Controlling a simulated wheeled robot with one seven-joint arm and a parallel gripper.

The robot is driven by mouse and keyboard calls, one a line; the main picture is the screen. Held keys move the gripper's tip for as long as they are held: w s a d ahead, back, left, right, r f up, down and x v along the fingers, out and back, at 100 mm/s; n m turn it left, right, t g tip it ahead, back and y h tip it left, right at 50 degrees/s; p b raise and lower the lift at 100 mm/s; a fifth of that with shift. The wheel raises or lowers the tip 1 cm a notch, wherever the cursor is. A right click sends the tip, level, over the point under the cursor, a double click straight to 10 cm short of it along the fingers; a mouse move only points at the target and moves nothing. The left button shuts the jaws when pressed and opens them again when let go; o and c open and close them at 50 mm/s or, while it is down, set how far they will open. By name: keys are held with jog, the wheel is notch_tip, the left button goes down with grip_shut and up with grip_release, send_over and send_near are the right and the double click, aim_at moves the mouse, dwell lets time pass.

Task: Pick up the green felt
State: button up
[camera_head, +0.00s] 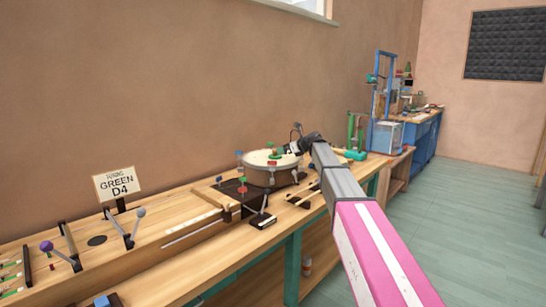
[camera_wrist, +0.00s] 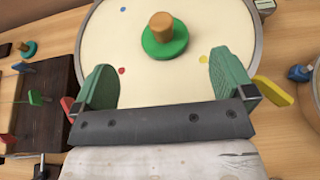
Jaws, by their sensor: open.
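The green felt (camera_wrist: 164,44) is a round green disc with a brown wooden knob on top. It sits on the cream drum head (camera_wrist: 135,85) in the wrist view, near the top centre. My gripper (camera_wrist: 163,72) is open, its two green ribbed fingers apart and nothing between them. The felt lies ahead of the fingertips, roughly centred between them and apart from them. In the head view the felt (camera_head: 276,152) is small on the drum (camera_head: 257,162), and my gripper's end is close to it on the right.
A dark wooden box (camera_wrist: 45,100) stands left of the drum, with a knobbed teal disc (camera_wrist: 27,51) behind it. The wooden bench (camera_head: 150,270) carries a "GREEN D4" sign (camera_head: 117,183) and several mallets.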

aim_at(275, 152)
jog(key=x, duration=0.9)
jog(key=shift+w, duration=0.3)
jog(key=c, duration=1)
